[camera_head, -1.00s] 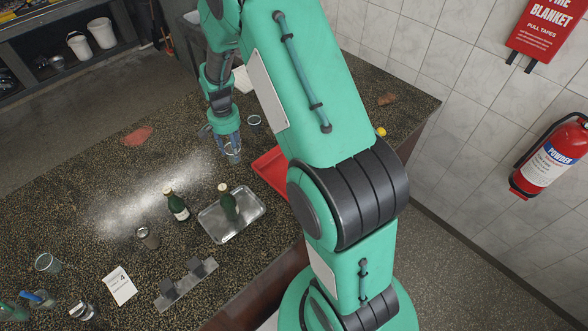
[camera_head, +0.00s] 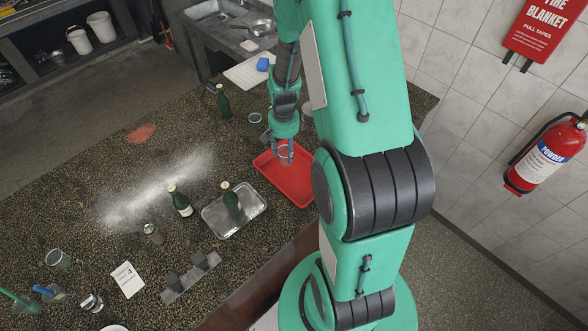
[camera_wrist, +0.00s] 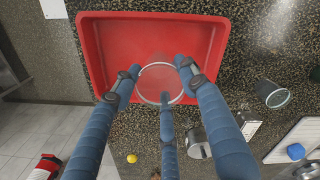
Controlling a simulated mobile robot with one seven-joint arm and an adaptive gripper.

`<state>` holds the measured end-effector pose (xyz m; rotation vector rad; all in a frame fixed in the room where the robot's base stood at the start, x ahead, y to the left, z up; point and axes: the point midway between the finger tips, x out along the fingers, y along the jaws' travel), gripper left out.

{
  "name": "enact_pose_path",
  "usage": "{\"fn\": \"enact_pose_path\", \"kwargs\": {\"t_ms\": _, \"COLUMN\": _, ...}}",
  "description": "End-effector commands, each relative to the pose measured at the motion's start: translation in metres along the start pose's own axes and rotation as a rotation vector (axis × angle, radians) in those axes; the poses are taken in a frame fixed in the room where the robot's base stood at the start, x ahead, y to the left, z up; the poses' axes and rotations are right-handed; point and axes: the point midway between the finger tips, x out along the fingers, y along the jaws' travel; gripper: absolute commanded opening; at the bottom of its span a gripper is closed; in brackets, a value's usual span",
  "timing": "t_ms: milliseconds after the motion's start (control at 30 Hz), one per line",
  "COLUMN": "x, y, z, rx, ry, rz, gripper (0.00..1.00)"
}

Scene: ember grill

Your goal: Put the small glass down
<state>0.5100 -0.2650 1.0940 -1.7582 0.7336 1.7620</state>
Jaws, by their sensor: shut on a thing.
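My gripper (camera_head: 285,146) is over the red tray (camera_head: 304,198), with its fingers pointing down. It is shut on the small glass (camera_head: 285,158), a clear glass that shows faintly between the fingertips. In the wrist view, the glass's round rim (camera_wrist: 142,92) lies between the three blue fingers of my gripper (camera_wrist: 162,80). The red tray (camera_wrist: 92,45) lies beneath it, with its near edge close to the fingertips. The tray looks otherwise empty. I cannot tell the gap between the glass's base and the tray floor.
A metal tray (camera_head: 252,207) with a green bottle (camera_head: 231,204) stands left of the red tray. Another green bottle (camera_head: 180,202) stands beside it. A dark glass (camera_head: 255,119) and a third green bottle (camera_head: 222,101) stand behind. A white board (camera_head: 243,74) holds a blue sponge (camera_head: 262,64).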

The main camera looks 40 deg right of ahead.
Motion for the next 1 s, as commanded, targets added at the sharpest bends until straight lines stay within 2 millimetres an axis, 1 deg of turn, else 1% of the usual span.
{"fn": "enact_pose_path", "kwargs": {"t_ms": 267, "x": 0.003, "y": -0.001, "z": 0.000, "rx": 0.000, "ry": 0.000, "rz": 0.000, "gripper": 0.14}}
{"fn": "enact_pose_path", "kwargs": {"t_ms": 367, "x": 0.009, "y": -0.001, "z": 0.000, "rx": 0.000, "ry": -0.001, "rz": 0.000, "gripper": 0.14}}
{"fn": "enact_pose_path", "kwargs": {"t_ms": 600, "x": 0.039, "y": -0.001, "z": 0.000, "rx": 0.000, "ry": -0.002, "rz": 0.001, "gripper": 0.14}}
{"fn": "enact_pose_path", "kwargs": {"t_ms": 733, "x": 0.052, "y": -0.001, "z": 0.000, "rx": 0.000, "ry": -0.001, "rz": 0.000, "gripper": 0.14}}
{"fn": "enact_pose_path", "kwargs": {"t_ms": 833, "x": 0.057, "y": -0.001, "z": -0.001, "rx": 0.000, "ry": 0.001, "rz": 0.000, "gripper": 0.14}}
{"fn": "enact_pose_path", "kwargs": {"t_ms": 1000, "x": 0.058, "y": -0.001, "z": -0.001, "rx": 0.000, "ry": 0.002, "rz": -0.001, "gripper": 0.14}}
